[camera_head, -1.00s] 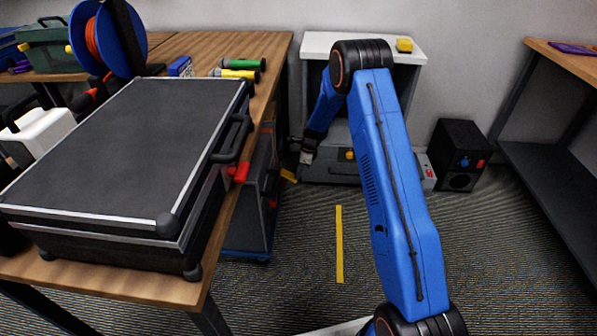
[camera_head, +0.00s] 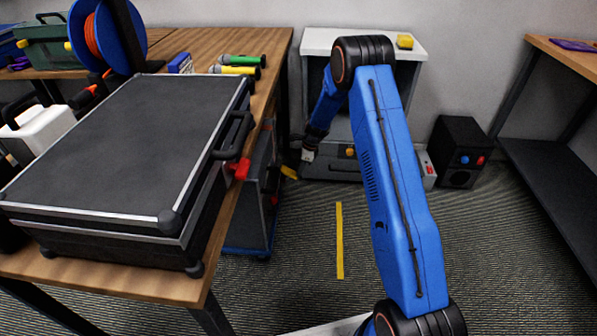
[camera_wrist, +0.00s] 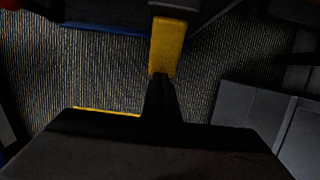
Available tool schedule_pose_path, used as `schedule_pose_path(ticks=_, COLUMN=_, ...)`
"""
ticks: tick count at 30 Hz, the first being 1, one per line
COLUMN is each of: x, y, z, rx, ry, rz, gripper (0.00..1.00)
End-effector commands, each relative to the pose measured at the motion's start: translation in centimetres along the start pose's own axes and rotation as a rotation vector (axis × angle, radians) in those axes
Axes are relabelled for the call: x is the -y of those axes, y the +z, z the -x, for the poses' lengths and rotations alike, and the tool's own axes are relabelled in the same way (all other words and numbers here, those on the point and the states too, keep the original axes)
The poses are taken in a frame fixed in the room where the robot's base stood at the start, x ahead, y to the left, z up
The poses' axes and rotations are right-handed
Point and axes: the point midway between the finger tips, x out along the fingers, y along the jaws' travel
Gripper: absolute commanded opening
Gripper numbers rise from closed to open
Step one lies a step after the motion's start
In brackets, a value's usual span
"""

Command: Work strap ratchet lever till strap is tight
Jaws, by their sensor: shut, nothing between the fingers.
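The yellow ratchet lever (camera_head: 289,173) sticks out from the side of a dark case (camera_head: 246,208) under the table's right edge. In the wrist view the lever (camera_wrist: 167,45) is a flat yellow bar at top centre. My gripper (camera_wrist: 158,77) is shut and empty, its dark fingertips overlapping the lever's near end; I cannot tell whether they touch it. In the head view only my wrist end shows, just right of and above the lever, and the fingers are hard to make out. The strap and the ratchet's body are not clearly visible.
The dark case stands on a blue base (camera_head: 247,252). A wooden table (camera_head: 120,285) with a large black case (camera_head: 130,150) is at the left. A white-topped stand (camera_head: 320,42) and grey box (camera_head: 330,168) are behind my gripper. Carpet with yellow tape (camera_head: 339,240) is clear.

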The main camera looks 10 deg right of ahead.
Motion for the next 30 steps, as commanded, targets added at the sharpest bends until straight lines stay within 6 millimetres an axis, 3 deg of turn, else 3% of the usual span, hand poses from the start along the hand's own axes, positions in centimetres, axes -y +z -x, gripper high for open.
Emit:
schedule_pose_path(ticks=12, x=0.2, y=-3.3, z=7.9, rx=0.003, ry=-0.007, rz=0.002, gripper=0.00)
schedule_pose_path(ticks=18, x=0.2, y=-4.5, z=10.9, rx=0.002, ry=-0.007, rz=0.002, gripper=0.00)
schedule_pose_path(ticks=24, x=0.2, y=-5.0, z=12.5, rx=0.003, ry=-0.006, rz=0.003, gripper=0.00)
schedule_pose_path(ticks=30, x=0.2, y=-5.1, z=12.8, rx=0.002, ry=-0.005, rz=0.003, gripper=0.00)
